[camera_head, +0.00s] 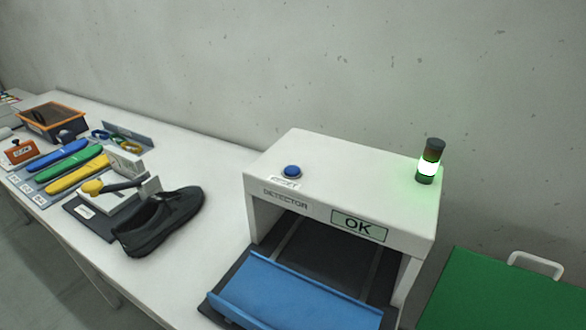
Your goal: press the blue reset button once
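The blue reset button (292,171) is a round cap on the top left of the white detector housing (345,168). A small label reading RESET (285,182) lies just in front of it. The display (358,226) on the housing's front reads OK. A stack light (430,162) at the housing's right end glows green. Nothing covers the button. My gripper does not show in this view.
A blue tray (290,296) sits at the detector's opening. A black shoe (160,221) stands on the white table (205,268) to the left, beside a yellow-knobbed device (93,187) and several coloured strips. A green surface (500,293) lies at the right.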

